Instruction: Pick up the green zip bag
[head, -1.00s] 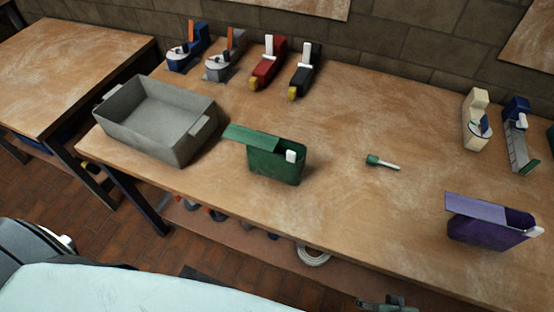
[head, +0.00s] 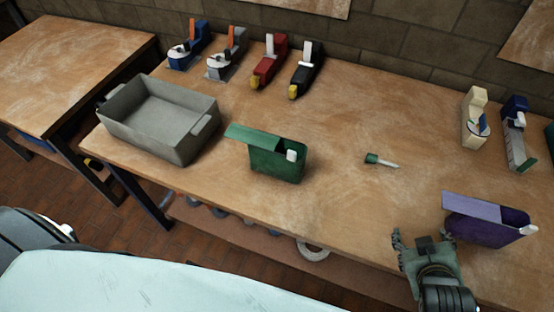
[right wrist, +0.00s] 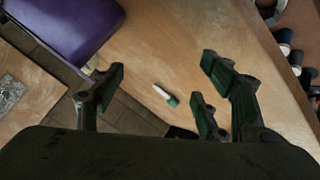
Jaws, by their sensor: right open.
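The green zip bag (head: 276,165) stands upright on the wooden table near its front edge, right of the grey bin. Its flat green flap sticks out to the left, and a white tab shows at its right end. My right gripper (head: 423,240) is open and empty at the table's front edge, well to the right of the green bag and just left of the purple bag. In the right wrist view its fingers (right wrist: 160,85) are spread apart with nothing between them; the green bag is not recognisable there. My left gripper is not in view.
A purple bag (head: 487,222) stands close to my right gripper and also shows in the right wrist view (right wrist: 70,28). A small green-and-white tool (head: 380,161) lies mid-table. The grey bin (head: 127,137) is left. Tape dispensers (head: 268,65) line the back. Table between bags is mostly clear.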

